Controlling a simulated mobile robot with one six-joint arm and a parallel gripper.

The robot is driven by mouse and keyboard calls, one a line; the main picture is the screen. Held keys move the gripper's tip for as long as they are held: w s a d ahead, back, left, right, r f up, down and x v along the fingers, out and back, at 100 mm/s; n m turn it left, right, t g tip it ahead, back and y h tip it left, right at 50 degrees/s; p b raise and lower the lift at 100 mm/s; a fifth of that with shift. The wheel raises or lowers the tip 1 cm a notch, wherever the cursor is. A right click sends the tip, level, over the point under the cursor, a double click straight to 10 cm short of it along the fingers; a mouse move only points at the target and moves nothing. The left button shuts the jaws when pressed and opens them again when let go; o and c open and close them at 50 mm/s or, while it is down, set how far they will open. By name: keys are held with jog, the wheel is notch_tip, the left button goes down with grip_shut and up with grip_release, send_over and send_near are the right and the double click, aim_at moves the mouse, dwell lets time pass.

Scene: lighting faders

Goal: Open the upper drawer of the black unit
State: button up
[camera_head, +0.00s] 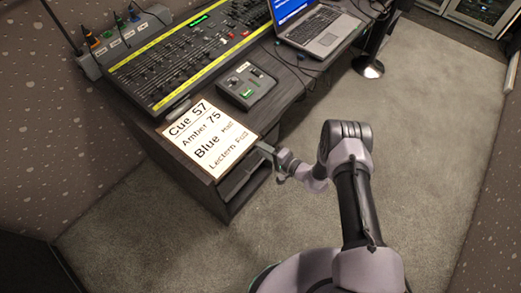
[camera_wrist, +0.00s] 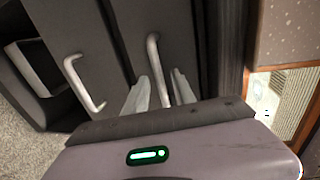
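The black unit (camera_head: 182,160) stands under the desk's near end, its front facing my arm. In the wrist view, which is turned sideways, the upper drawer front (camera_wrist: 180,30) is on the right, with a bar handle (camera_wrist: 153,55). A second drawer with a similar handle (camera_wrist: 70,68) lies left of it. My gripper (camera_wrist: 160,80) is at the upper drawer's handle, fingers apart, one on each side of the bar. Whether they touch it I cannot tell. In the head view my gripper (camera_head: 272,158) is against the unit's front, partly hiding it.
A cue sign (camera_head: 210,140) lies on top of the unit. Behind it are a small control box (camera_head: 247,86), a fader console (camera_head: 185,55) and a laptop (camera_head: 318,30). A round stand base (camera_head: 368,67) is on the floor. Carpet (camera_head: 430,130) to the right is clear.

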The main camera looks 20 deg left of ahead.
jog(key=shift+w+a, duration=0.1)
jog(key=shift+a, duration=0.05)
grip_shut()
dwell(1.4)
